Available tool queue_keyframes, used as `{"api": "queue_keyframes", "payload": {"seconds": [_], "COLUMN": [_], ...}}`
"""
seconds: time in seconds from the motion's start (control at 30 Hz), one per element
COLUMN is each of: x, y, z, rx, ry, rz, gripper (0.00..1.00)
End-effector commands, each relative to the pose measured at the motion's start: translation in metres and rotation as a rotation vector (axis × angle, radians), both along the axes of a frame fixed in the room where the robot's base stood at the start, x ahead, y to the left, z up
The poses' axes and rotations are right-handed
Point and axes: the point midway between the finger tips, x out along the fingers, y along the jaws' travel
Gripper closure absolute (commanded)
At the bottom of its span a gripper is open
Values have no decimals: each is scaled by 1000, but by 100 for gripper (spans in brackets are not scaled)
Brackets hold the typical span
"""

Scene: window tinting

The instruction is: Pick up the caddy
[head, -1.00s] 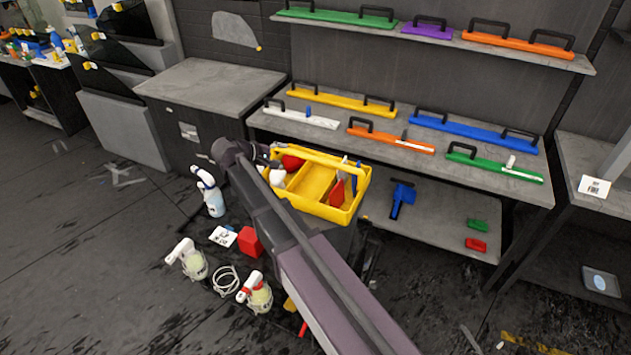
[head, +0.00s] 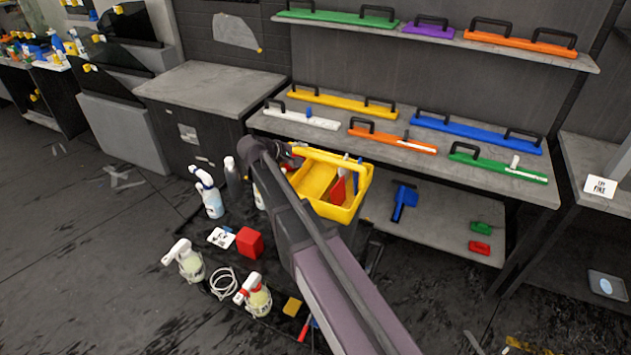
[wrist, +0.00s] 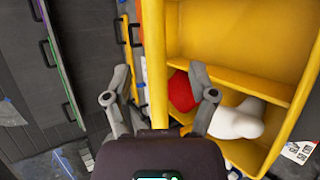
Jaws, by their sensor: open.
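The yellow caddy (head: 335,212) stands behind my arm in the head view, with a handle bar along its top. It holds a red item and blue-handled tools. In the wrist view the caddy (wrist: 240,45) fills the right side, with a red item (wrist: 182,92) and a white item (wrist: 237,120) inside. My gripper (wrist: 160,75) is open, one finger on each side of the yellow handle bar (wrist: 155,55). I cannot tell whether the fingers touch it. In the head view my gripper (head: 294,157) is at the handle's left end, partly hidden by my arm.
A shelf unit (head: 430,225) with coloured handled bars stands behind the caddy. Grey floor at left (head: 80,250) is mostly clear.

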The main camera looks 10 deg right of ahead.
Motion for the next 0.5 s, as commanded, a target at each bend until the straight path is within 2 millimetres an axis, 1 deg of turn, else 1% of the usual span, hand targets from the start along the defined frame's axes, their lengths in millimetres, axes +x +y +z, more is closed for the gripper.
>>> {"api": "queue_keyframes", "payload": {"seconds": [0.27,0.5], "x": [3,16], "y": [-5,-26], "z": [-3,-15], "rx": [-1,1], "ry": [0,-1], "rz": [-2,-3], "gripper": [26,26]}}
